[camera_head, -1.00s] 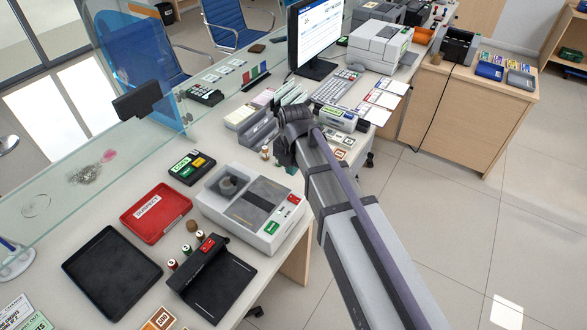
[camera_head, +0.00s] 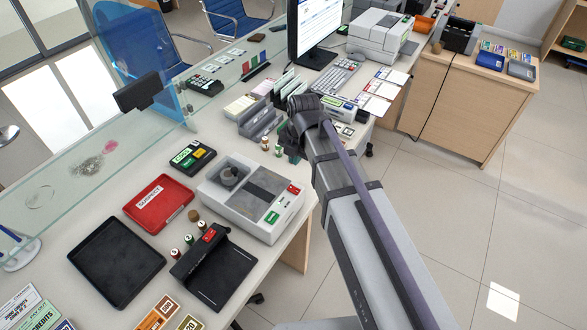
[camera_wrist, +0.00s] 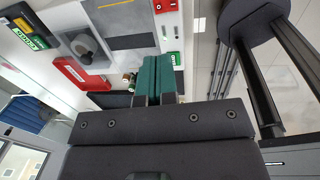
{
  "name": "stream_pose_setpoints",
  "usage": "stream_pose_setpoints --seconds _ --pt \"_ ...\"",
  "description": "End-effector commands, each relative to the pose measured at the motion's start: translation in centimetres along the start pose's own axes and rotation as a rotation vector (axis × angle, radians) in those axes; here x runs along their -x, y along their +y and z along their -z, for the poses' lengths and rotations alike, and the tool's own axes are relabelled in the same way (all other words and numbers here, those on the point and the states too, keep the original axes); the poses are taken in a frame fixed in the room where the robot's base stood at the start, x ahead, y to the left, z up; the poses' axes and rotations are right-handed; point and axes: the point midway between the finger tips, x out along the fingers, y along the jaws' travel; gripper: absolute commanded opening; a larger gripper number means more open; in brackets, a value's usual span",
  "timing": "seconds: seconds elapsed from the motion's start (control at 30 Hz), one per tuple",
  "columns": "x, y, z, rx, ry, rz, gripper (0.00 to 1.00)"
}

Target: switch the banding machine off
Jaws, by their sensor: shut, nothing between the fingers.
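A grey-white machine (camera_head: 232,212) with a round reel, a dark top plate, a green key (camera_head: 272,217) and a red key (camera_head: 293,189) stands on the counter; I take it for the banding machine. It also shows at the top of the wrist view (camera_wrist: 118,20), with its red key (camera_wrist: 163,6) and green key (camera_wrist: 173,57). My gripper (camera_head: 281,152) hangs beyond the machine's far right corner in the head view. Its teal fingers (camera_wrist: 158,62) are shut and empty in the wrist view. I see no clear contact with the machine.
A red tray (camera_head: 137,214), a black tray (camera_head: 88,252) and a black device with a red label (camera_head: 225,272) lie nearer on the counter. A glass screen (camera_head: 60,185) runs along the left. Open floor lies right.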

Motion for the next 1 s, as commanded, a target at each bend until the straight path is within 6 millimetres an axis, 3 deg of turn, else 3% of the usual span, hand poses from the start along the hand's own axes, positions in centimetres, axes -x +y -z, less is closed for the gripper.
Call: stream_pose_setpoints --seconds 0.4,0.6,1.0 --pt "-9.2 -0.1 0.0 0.001 0.000 0.000 0.00" --pt "-12.8 -0.1 0.0 0.000 0.000 0.000 0.00" --pt "-13.3 0.0 0.0 0.000 0.000 0.000 0.00"
